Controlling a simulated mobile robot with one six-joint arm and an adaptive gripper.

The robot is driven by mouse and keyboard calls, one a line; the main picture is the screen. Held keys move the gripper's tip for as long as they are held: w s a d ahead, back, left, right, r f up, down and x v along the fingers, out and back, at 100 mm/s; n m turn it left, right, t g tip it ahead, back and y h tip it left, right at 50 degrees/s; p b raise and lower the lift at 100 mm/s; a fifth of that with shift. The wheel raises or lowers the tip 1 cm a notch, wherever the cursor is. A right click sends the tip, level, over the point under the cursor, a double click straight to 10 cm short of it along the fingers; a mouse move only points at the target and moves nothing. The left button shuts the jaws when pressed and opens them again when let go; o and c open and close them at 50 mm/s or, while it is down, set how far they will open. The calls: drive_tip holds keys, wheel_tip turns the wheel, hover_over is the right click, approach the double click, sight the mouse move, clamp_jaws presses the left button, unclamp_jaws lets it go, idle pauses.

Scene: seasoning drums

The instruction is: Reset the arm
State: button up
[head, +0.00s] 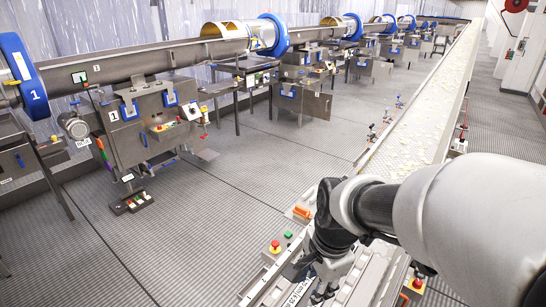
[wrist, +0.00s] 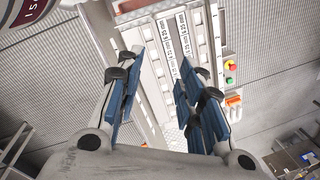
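My arm reaches in from the right edge of the head view, with a white link and a dark wrist. My gripper (wrist: 160,57) shows in the wrist view as two fingers with blue pads, spread apart with nothing between them. Beyond the fingers is the light grey conveyor end (wrist: 150,90) with labelled strips. In the head view the gripper is low in the picture, over the near end of the conveyor, and mostly hidden by the wrist.
The long conveyor (head: 425,115) carries pale chips into the distance. A red button (head: 275,244) and an orange part (head: 302,212) sit at its near left side. A seasoning drum marked 1 (head: 28,78) and its control stand (head: 150,118) are at left. The grated floor (head: 255,175) between is clear.

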drive_tip(key=s+d+r+n+t+b, duration=0.1)
drive_tip(key=s+d+r+n, duration=0.1)
drive_tip(key=s+n, duration=0.4)
drive_tip(key=s+d+r+n+t+b, duration=0.1)
drive_tip(key=s+d+r+n+t, duration=0.1)
drive_tip(key=s+n, duration=0.5)
drive_tip(key=shift+s+d+r+h, duration=0.4)
drive_tip(key=shift+s+d+r, duration=0.35)
drive_tip(key=shift+d+r, duration=0.1)
idle(0.7)
